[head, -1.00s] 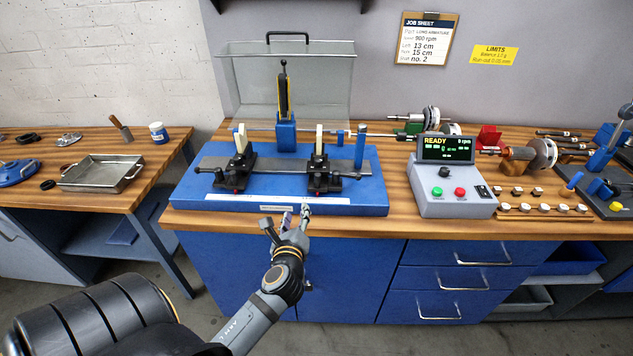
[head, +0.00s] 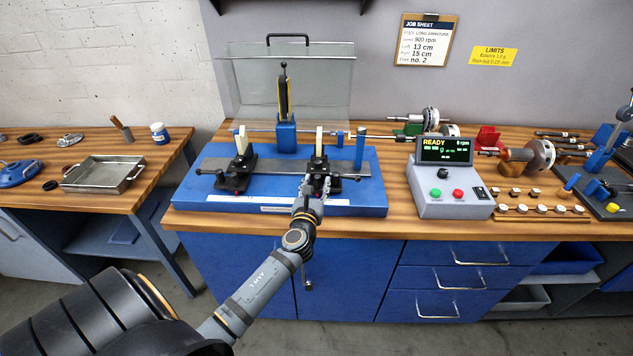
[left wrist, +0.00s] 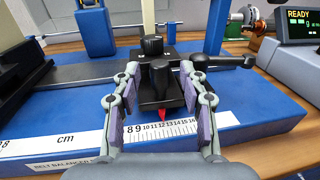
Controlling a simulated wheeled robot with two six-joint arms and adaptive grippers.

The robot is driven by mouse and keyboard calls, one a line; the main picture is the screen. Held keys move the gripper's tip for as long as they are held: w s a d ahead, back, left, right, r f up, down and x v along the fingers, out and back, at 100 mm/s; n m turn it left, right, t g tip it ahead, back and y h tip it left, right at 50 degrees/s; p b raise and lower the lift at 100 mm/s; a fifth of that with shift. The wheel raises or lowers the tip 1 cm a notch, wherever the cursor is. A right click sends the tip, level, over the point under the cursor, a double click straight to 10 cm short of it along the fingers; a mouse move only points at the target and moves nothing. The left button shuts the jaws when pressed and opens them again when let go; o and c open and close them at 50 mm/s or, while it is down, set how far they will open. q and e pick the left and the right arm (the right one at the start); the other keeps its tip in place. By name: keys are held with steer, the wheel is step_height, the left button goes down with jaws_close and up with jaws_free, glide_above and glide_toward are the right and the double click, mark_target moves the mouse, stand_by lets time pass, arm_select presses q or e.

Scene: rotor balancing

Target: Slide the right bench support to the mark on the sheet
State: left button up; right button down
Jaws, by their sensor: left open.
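The right bench support (head: 319,163) is a black block with a pale upright, standing on the dark rail of the blue balancing bench (head: 215,190). In the left wrist view the right support (left wrist: 160,84) has a black knob, a side lever and a red pointer over the white cm scale (left wrist: 120,135). The pointer lies near 12, though I cannot read it exactly. My left gripper (head: 314,188) is open at the support's front, its fingers (left wrist: 160,92) on either side of the black foot. The job sheet (head: 425,45) shows 13 cm and 15 cm. My right gripper is out of view.
The left support (head: 238,160) stands on the same rail. A blue post (head: 286,135) and clear cover (head: 245,90) are behind. The control box (head: 450,190), reading READY, stands right of the bench. A metal tray (head: 105,175) is on the left table.

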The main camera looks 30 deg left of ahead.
arm_select(q)
steer(key=shift+w+a, duration=0.1)
steer(key=shift+w, duration=0.15)
jaws_close()
stand_by(0.3)
